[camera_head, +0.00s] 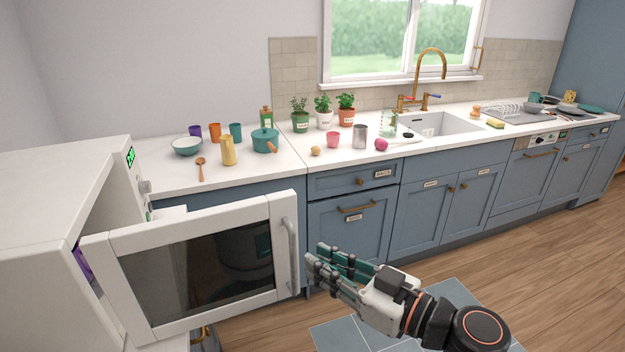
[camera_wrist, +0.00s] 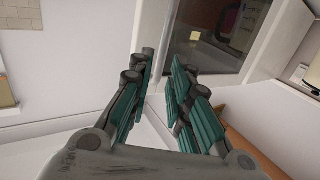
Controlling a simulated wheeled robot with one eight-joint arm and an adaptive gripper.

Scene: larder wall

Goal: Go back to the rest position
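My gripper (camera_head: 330,264) is at the lower middle of the head view, just right of the handle (camera_head: 290,242) of the open white microwave door (camera_head: 200,262). In the wrist view my gripper (camera_wrist: 160,85) shows its two teal-padded fingers apart, with nothing between them. The microwave door shows behind the fingers in the wrist view (camera_wrist: 205,45). I cannot tell whether a finger touches the door handle. The white microwave (camera_head: 60,190) stands at the left, and the door hides most of its inside.
The wooden floor (camera_head: 540,260) at the right is clear.

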